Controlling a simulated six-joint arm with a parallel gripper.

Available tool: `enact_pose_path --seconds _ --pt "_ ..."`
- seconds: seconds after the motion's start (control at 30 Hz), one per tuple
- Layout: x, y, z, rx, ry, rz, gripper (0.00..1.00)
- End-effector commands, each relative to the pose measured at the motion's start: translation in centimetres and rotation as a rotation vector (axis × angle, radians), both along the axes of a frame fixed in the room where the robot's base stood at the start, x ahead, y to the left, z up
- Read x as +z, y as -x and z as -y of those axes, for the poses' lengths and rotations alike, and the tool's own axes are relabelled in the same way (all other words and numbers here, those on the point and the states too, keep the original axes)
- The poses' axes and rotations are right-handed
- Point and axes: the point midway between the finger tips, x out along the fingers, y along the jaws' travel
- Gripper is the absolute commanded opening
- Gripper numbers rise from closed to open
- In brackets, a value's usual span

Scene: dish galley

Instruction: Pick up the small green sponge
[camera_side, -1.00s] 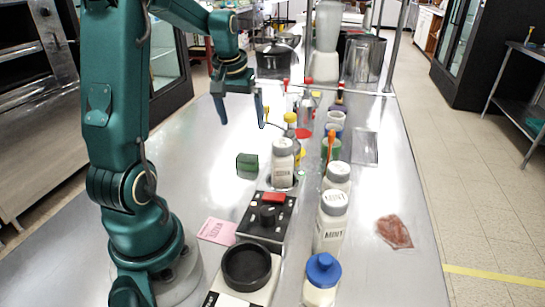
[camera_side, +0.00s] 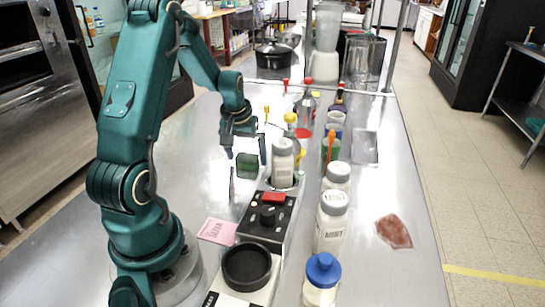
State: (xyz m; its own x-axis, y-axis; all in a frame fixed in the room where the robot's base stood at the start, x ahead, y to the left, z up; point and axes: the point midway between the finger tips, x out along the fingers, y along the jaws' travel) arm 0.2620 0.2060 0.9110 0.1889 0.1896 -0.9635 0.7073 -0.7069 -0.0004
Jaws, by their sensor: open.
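The small green sponge (camera_side: 247,166) is a dark green block on the steel counter, left of a white-capped bottle. My gripper (camera_side: 246,155) is open and points down, with its two fingers apart to the left and right of the sponge in the picture. The fingertips look close to the sponge's height. I cannot tell from this angle whether they touch it or are still above or behind it. Nothing is held between the fingers.
The white-capped bottle (camera_side: 283,163) stands just right of the sponge. A black control box (camera_side: 266,218) with a red switch is nearer the camera. A pink card (camera_side: 217,231) lies to its left. The counter left of the sponge is mostly clear.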

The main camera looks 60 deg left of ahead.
Motion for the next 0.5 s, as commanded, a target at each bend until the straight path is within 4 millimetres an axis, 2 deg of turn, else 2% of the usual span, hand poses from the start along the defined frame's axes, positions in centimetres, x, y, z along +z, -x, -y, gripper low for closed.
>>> enact_pose_path --seconds 0.13,0.17,0.3,0.37,0.5 --pt "0.02 -0.01 -0.01 0.0 -0.001 0.001 1.0" --pt "0.02 -0.01 -0.01 0.0 -0.001 0.001 0.92" --pt "0.03 -0.01 -0.01 0.0 0.0 0.0 0.39" --pt "0.03 -0.01 -0.01 0.0 0.0 0.0 0.2" --pt "0.04 -0.01 -0.01 0.0 0.0 0.0 0.18"
